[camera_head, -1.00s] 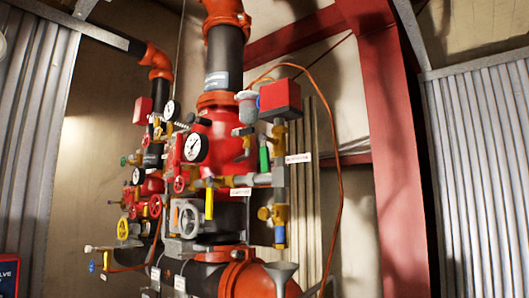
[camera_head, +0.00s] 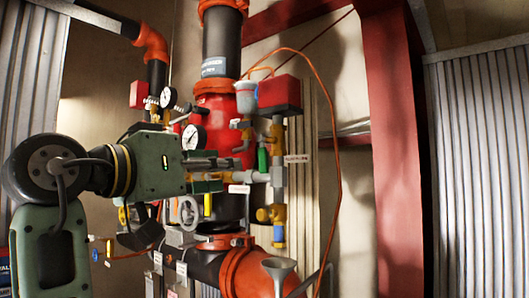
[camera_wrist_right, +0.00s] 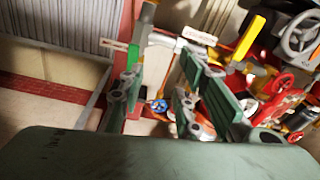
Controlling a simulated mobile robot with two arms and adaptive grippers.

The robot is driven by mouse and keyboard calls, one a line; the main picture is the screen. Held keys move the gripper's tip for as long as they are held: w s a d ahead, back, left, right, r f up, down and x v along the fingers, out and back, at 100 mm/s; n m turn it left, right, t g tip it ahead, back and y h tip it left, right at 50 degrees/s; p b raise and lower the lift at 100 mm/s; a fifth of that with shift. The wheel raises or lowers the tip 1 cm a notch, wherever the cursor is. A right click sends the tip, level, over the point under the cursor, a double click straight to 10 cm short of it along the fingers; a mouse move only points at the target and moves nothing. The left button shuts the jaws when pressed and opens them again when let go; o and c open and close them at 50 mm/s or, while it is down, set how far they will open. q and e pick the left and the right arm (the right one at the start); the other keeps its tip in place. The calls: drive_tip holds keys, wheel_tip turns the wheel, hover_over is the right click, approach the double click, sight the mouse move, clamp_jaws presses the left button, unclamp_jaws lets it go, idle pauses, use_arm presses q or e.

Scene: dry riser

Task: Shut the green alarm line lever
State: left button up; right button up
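The green alarm line lever (camera_head: 262,158) hangs upright on the brass and grey pipework right of the big red valve. It also shows in the right wrist view as a green handle (camera_wrist_right: 132,57) beyond the left finger. My right gripper (camera_head: 230,174) comes in from the left, with its fingers pointing right toward the lever and a gap between them. In the right wrist view the gripper (camera_wrist_right: 168,98) is open, with nothing held between its fingers. The lever looks apart from the fingers. My left gripper is not in view.
A yellow lever (camera_head: 207,204) hangs just below my right fingers. A pressure gauge (camera_head: 194,137) sits above them. A red box (camera_head: 279,94) and an orange cable (camera_head: 335,150) are near the lever. A red steel column (camera_head: 395,150) stands to the right.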

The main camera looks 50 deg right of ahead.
sight(262, 162)
drive_tip(key=shift+m+g, duration=0.3)
drive_tip(key=shift+m, duration=0.5)
drive_tip(key=s+d+p, duration=0.1)
drive_tip(key=d, duration=0.1)
drive_tip(key=s+d+p, duration=0.1)
drive_tip(key=d, duration=0.2)
drive_tip(key=s+d+r, duration=0.1)
drive_tip(key=d, duration=0.2)
drive_tip(key=shift+r+p, duration=0.1)
drive_tip(key=shift+p, duration=0.3)
drive_tip(key=shift+c, duration=0.3)
clamp_jaws()
